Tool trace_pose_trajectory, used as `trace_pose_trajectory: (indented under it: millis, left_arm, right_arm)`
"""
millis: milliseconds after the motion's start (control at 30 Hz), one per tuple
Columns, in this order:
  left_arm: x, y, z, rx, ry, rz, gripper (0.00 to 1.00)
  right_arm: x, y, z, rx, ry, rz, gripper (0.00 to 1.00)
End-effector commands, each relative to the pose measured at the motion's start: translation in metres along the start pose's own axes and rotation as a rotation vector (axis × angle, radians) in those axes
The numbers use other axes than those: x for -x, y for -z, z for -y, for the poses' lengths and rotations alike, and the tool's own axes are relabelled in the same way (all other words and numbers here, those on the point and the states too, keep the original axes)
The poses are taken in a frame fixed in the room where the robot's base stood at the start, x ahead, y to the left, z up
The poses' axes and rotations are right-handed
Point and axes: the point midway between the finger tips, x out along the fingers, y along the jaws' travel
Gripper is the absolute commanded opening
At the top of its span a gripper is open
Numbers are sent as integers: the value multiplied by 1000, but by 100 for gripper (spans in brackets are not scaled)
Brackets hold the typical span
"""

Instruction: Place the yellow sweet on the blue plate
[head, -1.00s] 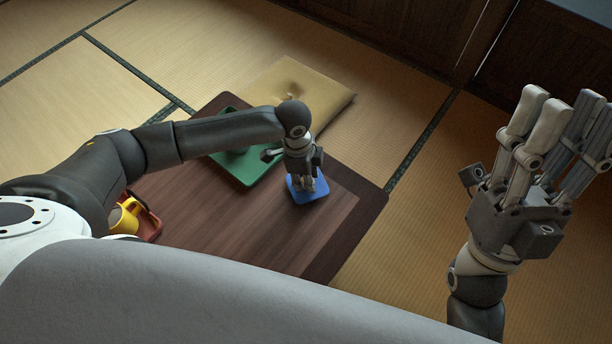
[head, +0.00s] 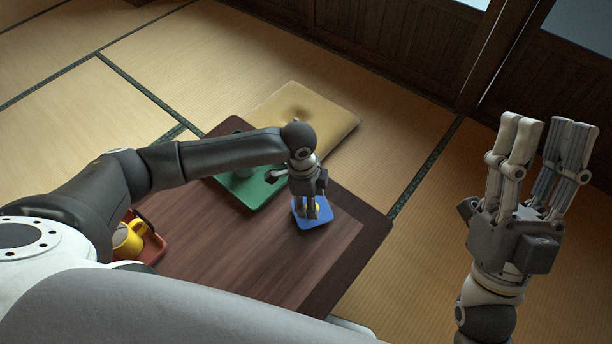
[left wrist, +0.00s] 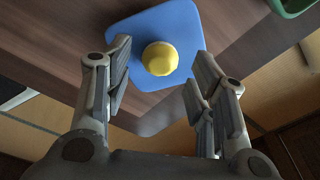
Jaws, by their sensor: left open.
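The yellow sweet (left wrist: 160,58) is a small round piece resting on the blue plate (left wrist: 183,16) in the left wrist view. In the head view the blue plate (head: 326,218) lies on the brown table, and the sweet is mostly hidden by my left gripper. My left gripper (head: 308,216) points down over the plate. Its fingers are open, one on each side of the sweet, with visible gaps between. My right gripper (head: 543,125) is raised at the right, open and empty, away from the table.
The low brown table (head: 230,255) has bare room in front of the plate. A green tray (head: 248,195) lies behind, partly hidden by my left arm. A yellow mug (head: 128,240) sits in a red tray (head: 153,250) at left. A tan cushion (head: 320,115) lies beyond the table.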

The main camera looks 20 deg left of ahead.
Motion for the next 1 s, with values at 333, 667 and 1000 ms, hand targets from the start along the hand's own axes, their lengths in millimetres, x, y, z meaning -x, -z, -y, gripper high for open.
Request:
trace_pose_trajectory:
  millis: [333, 667, 1000]
  left_arm:
    - [30, 0, 0, 0, 1, 1, 51]
    - [56, 0, 0, 0, 1, 0, 51]
    - [84, 0, 1, 2, 1, 0, 51]
  right_arm:
    - [4, -55, -7, 17, -11, 311, 40]
    - [27, -102, -15, 30, -25, 605, 40]
    - [67, -138, -23, 39, -43, 906, 40]
